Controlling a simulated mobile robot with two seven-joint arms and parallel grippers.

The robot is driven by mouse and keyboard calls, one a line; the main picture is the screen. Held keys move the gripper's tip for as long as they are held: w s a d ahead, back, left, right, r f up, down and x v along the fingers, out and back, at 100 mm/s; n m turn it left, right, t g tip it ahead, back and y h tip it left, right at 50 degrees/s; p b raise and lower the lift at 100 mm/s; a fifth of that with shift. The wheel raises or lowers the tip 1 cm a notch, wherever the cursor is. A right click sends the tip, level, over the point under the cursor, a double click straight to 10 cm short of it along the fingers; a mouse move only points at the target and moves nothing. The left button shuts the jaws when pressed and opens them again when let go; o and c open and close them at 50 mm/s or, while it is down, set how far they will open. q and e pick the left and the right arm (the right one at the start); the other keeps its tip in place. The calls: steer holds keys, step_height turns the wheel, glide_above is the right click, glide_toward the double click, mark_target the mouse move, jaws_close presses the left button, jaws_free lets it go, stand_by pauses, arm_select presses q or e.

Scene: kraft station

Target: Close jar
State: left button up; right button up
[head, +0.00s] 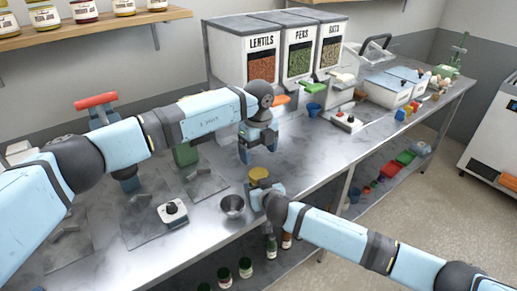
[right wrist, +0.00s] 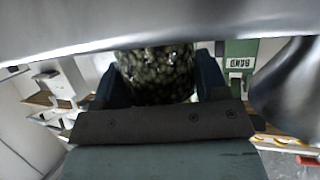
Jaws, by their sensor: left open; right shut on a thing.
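A jar (right wrist: 158,75) with clear walls and dark greenish contents stands between the fingers of my right gripper (right wrist: 160,90) in the right wrist view. In the head view my right gripper (head: 262,190) is low over the metal table near its front edge, and the jar is mostly hidden there. A round yellow lid (head: 259,173) shows just behind that gripper; I cannot tell whether it rests on the jar. My left gripper (head: 259,151) is open and empty, pointing down above and behind the yellow lid.
A control box with a black knob (head: 172,211) is further left. Dispensers marked lentils (head: 262,50) and peas stand at the back. Bare table lies right of my left gripper.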

mark_target(259, 173)
arm_select(q)
step_height(259, 173, down, 8)
steer(key=shift+r, duration=0.2)
steer(key=c, duration=0.9)
steer(key=m, duration=0.6)
steer(key=shift+m, duration=0.3)
steer(key=shift+c, duration=0.2)
steer(key=o, duration=1)
steer(key=shift+s, duration=0.1)
steer(key=shift+r, duration=0.1)
